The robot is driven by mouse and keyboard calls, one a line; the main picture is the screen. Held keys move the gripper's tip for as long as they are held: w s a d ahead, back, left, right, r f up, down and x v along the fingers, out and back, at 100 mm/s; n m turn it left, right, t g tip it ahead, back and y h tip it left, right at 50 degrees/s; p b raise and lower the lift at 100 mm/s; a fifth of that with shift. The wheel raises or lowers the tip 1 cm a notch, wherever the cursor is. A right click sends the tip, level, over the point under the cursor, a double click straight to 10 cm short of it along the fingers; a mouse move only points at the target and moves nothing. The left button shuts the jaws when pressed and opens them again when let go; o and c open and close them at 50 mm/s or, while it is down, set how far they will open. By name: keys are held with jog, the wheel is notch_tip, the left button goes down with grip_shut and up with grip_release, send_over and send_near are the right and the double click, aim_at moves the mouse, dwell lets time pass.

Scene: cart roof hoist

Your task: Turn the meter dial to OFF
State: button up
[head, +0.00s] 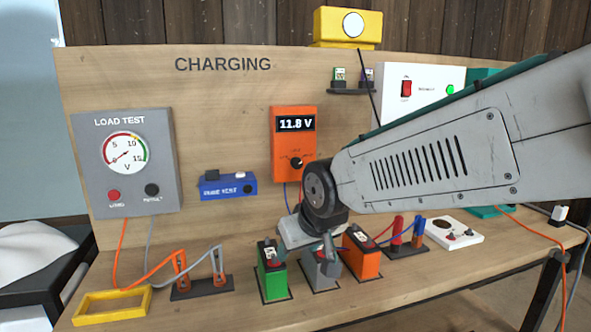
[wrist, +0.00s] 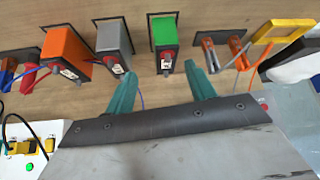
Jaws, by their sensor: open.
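The orange meter (head: 294,126) is mounted on the wooden board and its display reads 11.8 V. Its round black dial (head: 296,163) is below the display. The small labels around the dial are too small to read, so I cannot tell its setting. My gripper (head: 328,248) is below and right of the meter, over the row of battery blocks and apart from the dial. In the wrist view my gripper (wrist: 160,88) is open, with two teal fingers spread and nothing between them. The meter is not in the wrist view.
Green (head: 272,276), grey (head: 321,270) and orange (head: 361,252) battery blocks stand close below my gripper. The load test panel (head: 124,160) and blue fuse tester (head: 228,186) are left of the meter. A yellow frame (head: 112,306) lies at the front left.

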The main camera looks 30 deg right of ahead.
jog(key=w+d+r+m+t+h, duration=0.1)
jog(key=w+d+t, duration=0.25)
jog(key=w, duration=0.35)
jog(key=w+d+t+h, duration=0.1)
jog(key=w+d+t, duration=0.2)
jog(key=w+d, duration=0.35)
jog(key=m+t+h, duration=0.1)
jog(key=t+h, duration=0.2)
jog(key=t, duration=0.5)
send_near(298, 167)
jog(key=s+a+r, duration=0.1)
jog(key=s+r, duration=0.2)
jog(key=s, duration=0.1)
jog(key=shift+t, duration=0.25)
jog(key=w+d, duration=0.1)
jog(key=w, duration=0.6)
jog(key=w+d, duration=0.1)
jog(key=w, duration=0.3)
jog(key=shift+d+f, duration=0.15)
jog(key=shift+d, duration=0.25)
jog(key=shift+w+d+r, duration=0.15)
jog(key=shift+w+r, duration=0.1)
jog(key=shift+w, duration=0.3)
jog(key=c, duration=1)
